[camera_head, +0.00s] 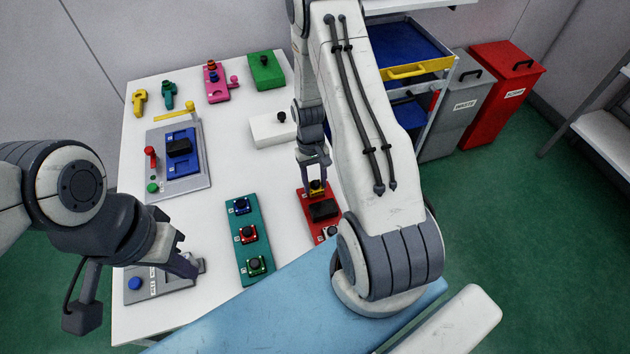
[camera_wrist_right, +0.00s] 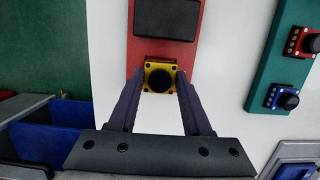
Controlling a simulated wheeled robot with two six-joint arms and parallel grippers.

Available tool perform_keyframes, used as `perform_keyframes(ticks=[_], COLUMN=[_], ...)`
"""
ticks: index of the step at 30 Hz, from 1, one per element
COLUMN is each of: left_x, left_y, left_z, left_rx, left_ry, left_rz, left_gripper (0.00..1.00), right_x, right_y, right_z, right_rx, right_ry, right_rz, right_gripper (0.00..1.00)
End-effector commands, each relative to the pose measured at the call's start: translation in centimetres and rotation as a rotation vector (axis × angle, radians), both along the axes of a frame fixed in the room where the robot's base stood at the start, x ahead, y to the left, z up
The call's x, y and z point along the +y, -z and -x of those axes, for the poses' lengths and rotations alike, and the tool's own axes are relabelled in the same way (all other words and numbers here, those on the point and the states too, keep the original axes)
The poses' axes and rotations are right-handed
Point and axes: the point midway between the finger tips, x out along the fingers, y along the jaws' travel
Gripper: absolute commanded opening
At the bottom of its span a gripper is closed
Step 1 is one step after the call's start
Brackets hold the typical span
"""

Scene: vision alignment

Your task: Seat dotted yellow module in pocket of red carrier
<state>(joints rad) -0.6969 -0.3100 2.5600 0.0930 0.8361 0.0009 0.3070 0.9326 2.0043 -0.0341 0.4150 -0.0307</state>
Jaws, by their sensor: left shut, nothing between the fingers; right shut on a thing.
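The yellow module (camera_head: 317,187) is a small square with a black round top; it also shows in the right wrist view (camera_wrist_right: 148,85), with small dark marks at its corners. My right gripper (camera_head: 316,178) is shut on it, one finger on each side. The module is over the end of the red carrier (camera_head: 309,202), which also shows in the right wrist view (camera_wrist_right: 142,52). I cannot tell whether it sits in a pocket or hovers just above. A black block (camera_head: 323,210) is on the carrier's middle. My left gripper (camera_head: 190,266) is shut and empty above a grey panel.
A teal carrier (camera_head: 241,214) with blue, red and green modules lies left of the red one. The grey panel (camera_head: 172,294) has a blue button. A grey fixture (camera_head: 198,160) with a blue piece, a white block (camera_head: 267,130) and pink and green blocks stand farther back.

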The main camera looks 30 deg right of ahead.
Motion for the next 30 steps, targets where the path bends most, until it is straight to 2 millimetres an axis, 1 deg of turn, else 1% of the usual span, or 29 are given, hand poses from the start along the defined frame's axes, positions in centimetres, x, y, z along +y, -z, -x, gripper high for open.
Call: perform_keyframes(ticks=[25,26,27,28,30], left_x=[0.0,0.0,0.0,0.0,0.0], left_y=[1.5,1.4,1.4,1.3,1.3], left_z=[0.0,0.0,0.0,0.0,0.0], left_rx=[0.0,0.0,0.0,0.0,0.0], left_ry=[0.0,0.0,0.0,0.0,0.0], left_rz=[0.0,0.0,0.0,0.0,0.0], left_gripper=[0.0,0.0,0.0,0.0,0.0], right_x=[0.0,0.0,0.0,0.0,0.0], right_y=[2.0,1.9,1.9,1.9,1.9], right_z=[0.0,0.0,0.0,0.0,0.0], right_rx=[0.0,-0.001,-0.001,-0.001,-0.001], right_ry=[0.0,0.0,0.0,0.0,0.0], right_rz=[0.0,0.0,0.0,0.0,0.0], right_gripper=[0.0,0.6,0.76,0.84,0.84])
